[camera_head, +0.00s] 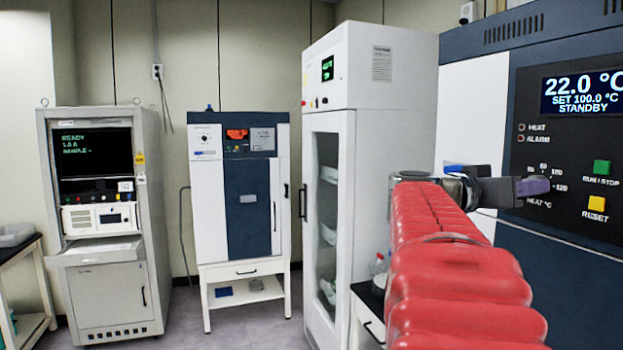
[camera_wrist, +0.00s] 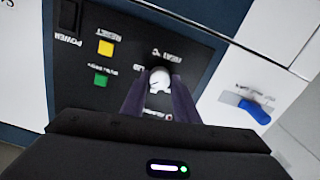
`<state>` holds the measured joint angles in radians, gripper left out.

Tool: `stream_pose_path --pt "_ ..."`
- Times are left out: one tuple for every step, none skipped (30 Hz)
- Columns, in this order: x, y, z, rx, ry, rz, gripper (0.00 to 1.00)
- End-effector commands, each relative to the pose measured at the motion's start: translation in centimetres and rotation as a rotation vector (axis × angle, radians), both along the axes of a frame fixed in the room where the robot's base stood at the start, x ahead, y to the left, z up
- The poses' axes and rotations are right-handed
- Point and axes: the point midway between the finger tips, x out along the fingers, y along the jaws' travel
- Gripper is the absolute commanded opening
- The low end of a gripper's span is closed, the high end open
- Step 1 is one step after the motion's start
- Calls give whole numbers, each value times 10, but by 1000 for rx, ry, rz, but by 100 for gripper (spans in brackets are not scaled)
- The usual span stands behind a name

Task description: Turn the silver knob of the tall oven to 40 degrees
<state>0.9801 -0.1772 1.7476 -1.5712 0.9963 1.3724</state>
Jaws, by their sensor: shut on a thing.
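The tall oven (camera_head: 560,215) stands at the right in the head view, with a dark control panel. Its display (camera_head: 583,92) reads 22.0 °C, SET 100.0 °C, STANDBY. The silver knob (camera_wrist: 160,76) shows in the wrist view below the HEAT °C label, which appears upside down. My gripper (camera_head: 541,186) reaches the panel and hides the knob in the head view. In the wrist view my gripper (camera_wrist: 160,88) has its two purple fingers on either side of the knob, shut on it. The pointer's exact angle is too small to tell.
A green RUN/STOP button (camera_head: 602,167) and a yellow RESET button (camera_head: 597,203) sit right of the knob. A blue handle (camera_wrist: 254,110) shows in the wrist view. A tall white glass-door cabinet (camera_head: 395,130) stands left of the oven. Floor is open farther left.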

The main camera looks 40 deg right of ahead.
Motion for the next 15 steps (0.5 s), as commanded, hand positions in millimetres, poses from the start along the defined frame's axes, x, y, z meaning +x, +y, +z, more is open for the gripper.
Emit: stream_pose_path --pt "1 0 0 2 1 2 5" --pt "1 -1 0 3 3 3 5" --pt "2 -1 0 3 6 3 5" --pt "2 -1 0 5 10 4 5" --pt "2 -1 0 7 14 4 5" --pt "2 -1 0 11 23 4 5" --pt "2 -2 0 14 30 4 5" --pt "2 -2 0 17 38 4 5" --pt "2 -2 0 22 51 5 5" --pt "2 -2 0 27 62 5 5" --pt "2 -2 0 32 74 5 5" --pt "2 -2 0 40 93 5 5" --pt "2 -2 0 46 108 5 5" --pt "2 -2 0 53 124 5 5" --pt "2 -2 0 63 148 5 5"
